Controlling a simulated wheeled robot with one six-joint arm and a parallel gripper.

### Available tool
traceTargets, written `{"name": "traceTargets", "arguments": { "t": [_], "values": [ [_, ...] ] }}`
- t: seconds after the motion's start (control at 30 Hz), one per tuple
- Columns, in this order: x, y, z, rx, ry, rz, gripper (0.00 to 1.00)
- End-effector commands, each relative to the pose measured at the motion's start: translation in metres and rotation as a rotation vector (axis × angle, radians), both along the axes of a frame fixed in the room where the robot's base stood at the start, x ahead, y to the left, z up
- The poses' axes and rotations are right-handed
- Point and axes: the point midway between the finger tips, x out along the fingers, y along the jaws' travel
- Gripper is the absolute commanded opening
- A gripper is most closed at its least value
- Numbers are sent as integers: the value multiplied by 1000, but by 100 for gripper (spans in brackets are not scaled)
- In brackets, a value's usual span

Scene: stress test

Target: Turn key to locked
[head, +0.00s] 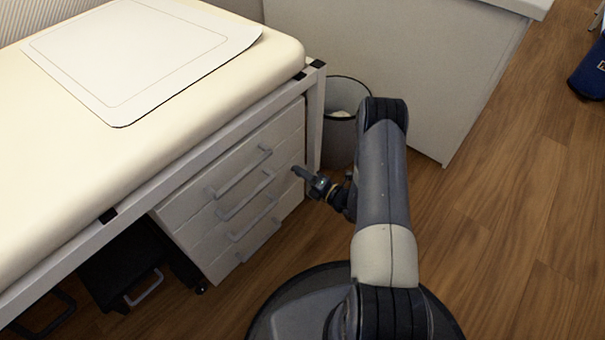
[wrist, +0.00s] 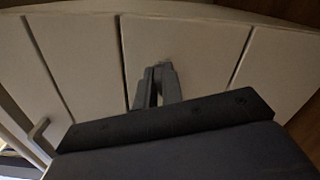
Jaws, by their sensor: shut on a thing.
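A white drawer cabinet (head: 262,185) stands under the padded couch, with several bar handles on its front. My gripper (head: 299,172) is at the right side of the cabinet front, near the upper drawers. In the wrist view my gripper (wrist: 160,77) has its fingers close together against the pale drawer front (wrist: 85,65). It is shut on the key; a small light bit, perhaps key or lock, shows at the fingertips (wrist: 164,64). The fingers hide most of the key and lock, so I cannot tell which way the key is turned.
The cream couch (head: 200,100) with a white sheet (head: 145,55) overhangs the cabinet. A mesh waste bin (head: 340,135) stands just behind my arm. A black box (head: 120,270) sits left of the cabinet. The wooden floor (head: 510,210) at right is clear.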

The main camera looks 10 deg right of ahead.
Motion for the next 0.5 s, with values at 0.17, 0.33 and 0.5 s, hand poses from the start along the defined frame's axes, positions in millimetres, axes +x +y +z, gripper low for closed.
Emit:
{"name": "traceTargets", "arguments": {
  "t": [0.17,0.33,0.5],
  "values": [
    [0,0,-1,113,83,0,0],
    [0,0,-2,198,145,0,0],
    [0,0,-2,256,187,0,0]
  ]
}}
